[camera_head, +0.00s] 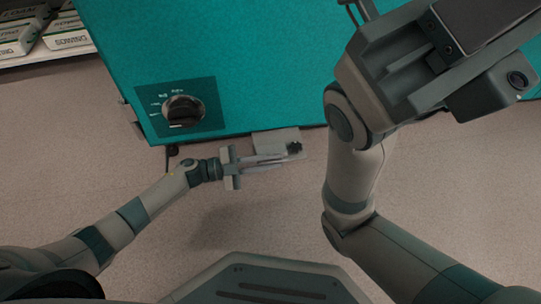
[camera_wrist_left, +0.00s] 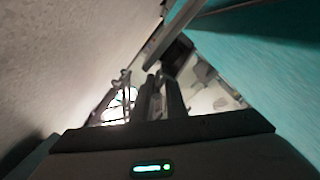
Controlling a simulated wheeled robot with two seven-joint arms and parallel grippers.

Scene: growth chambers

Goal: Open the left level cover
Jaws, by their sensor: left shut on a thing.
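A pale grey flat piece (camera_head: 272,141), which looks like the left level cover, sticks out from the lower edge of the teal chamber (camera_head: 250,70). A small dark part (camera_head: 294,147) sits at its right end. My left gripper (camera_head: 287,158) reaches in from the left along its near side, its fingers shut on it near that end; the exact contact is hard to see. In the left wrist view the dark fingers (camera_wrist_left: 161,98) are close together, with a pale surface (camera_wrist_left: 212,92) beside them. My right gripper's fingers (camera_head: 355,10) show only partly at the top.
A black rotary knob (camera_head: 183,110) on a dark panel is on the chamber, up and left of my left gripper. A shelf with white boxes (camera_head: 65,32) stands at the upper left. The floor (camera_head: 240,215) below the chamber is clear.

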